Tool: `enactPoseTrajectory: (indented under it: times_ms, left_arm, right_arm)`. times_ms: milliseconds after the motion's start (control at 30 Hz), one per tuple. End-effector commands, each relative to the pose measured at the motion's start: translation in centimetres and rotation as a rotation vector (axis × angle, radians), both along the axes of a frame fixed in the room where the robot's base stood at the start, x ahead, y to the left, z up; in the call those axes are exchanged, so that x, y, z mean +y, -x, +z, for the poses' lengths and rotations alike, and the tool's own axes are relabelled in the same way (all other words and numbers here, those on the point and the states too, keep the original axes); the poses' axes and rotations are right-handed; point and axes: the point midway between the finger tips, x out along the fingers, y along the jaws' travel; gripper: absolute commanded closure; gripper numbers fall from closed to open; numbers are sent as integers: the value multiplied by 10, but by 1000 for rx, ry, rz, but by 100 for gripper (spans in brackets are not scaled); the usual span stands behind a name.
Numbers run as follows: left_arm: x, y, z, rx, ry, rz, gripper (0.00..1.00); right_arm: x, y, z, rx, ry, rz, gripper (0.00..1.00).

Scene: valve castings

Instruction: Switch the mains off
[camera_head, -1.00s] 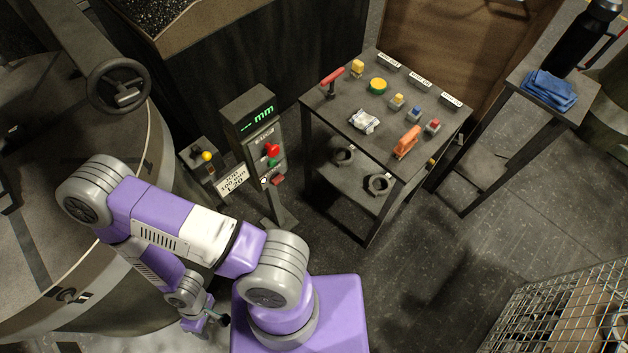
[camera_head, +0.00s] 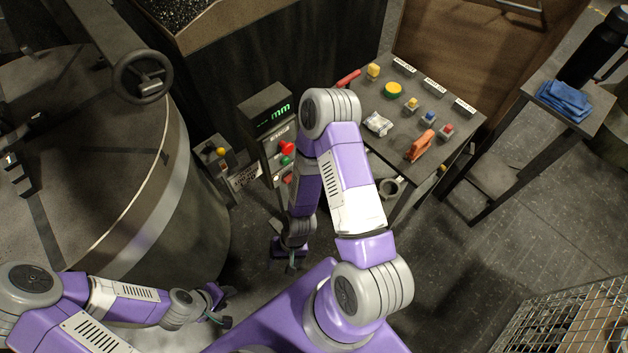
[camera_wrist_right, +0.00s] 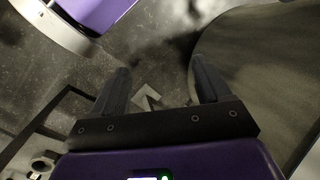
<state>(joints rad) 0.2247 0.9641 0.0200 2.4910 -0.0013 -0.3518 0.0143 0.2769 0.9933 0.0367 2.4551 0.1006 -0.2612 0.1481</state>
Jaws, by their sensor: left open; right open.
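A dark control bench (camera_head: 455,136) stands right of centre in the head view. It carries a red-handled lever (camera_head: 348,79), a yellow knob switch (camera_head: 373,70), a large yellow button (camera_head: 393,89) and small yellow, blue and red switches. White labels (camera_head: 435,86) line its back edge, too small to read. A pedestal (camera_head: 262,104) with a green "mm" display has a red knob (camera_head: 287,147) and a green button (camera_head: 286,160). My right gripper (camera_head: 289,263) is open and empty, low in front of the pedestal; its fingers show in the wrist view (camera_wrist_right: 160,88). My left gripper (camera_head: 218,306) is open and empty, lower left.
My right forearm covers the bench's left front. An orange tool (camera_head: 418,146) and a clear packet (camera_head: 378,123) lie on the bench. A large round vessel (camera_head: 180,190) with a handwheel (camera_head: 143,77) fills the left. A side stand holds blue cloths (camera_head: 565,98).

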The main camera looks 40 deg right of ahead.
Motion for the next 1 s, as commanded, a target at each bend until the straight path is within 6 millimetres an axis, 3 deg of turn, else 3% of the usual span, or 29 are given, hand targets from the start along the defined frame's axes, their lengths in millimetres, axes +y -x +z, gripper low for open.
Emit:
enactPoseTrajectory:
  times_ms: [167,267,367,467,533,567,667,733,900,1000]
  left_arm:
    - [0,0,-12,1,-1,1,57]
    - [0,0,-18,1,-1,1,57]
    - [0,0,-24,0,0,1,57]
    - [0,0,-30,0,0,1,57]
    - [0,0,-34,0,0,0,57]
    - [0,0,-36,0,0,0,57]
    - [0,0,-42,0,0,0,57]
    - [0,0,-45,0,0,0,57]
    - [0,0,-50,0,0,0,57]
    - [0,0,-51,0,0,0,57]
  right_arm:
    - [4,31,-30,529,-42,-694,23]
    - [20,34,-35,922,-93,-1162,23]
    - [35,17,-33,1350,-170,-1587,23]
    - [38,-20,-29,1831,-284,-1935,23]
    - [28,-54,-28,2212,-397,-2104,23]
    - [19,-69,-28,-2239,427,2013,23]
    - [-25,-117,-33,-2043,475,1445,23]
    - [-65,-141,-39,-1932,507,1091,23]
    - [-156,-164,-55,-1753,573,463,23]
    - [-187,-164,-62,-1701,594,263,23]
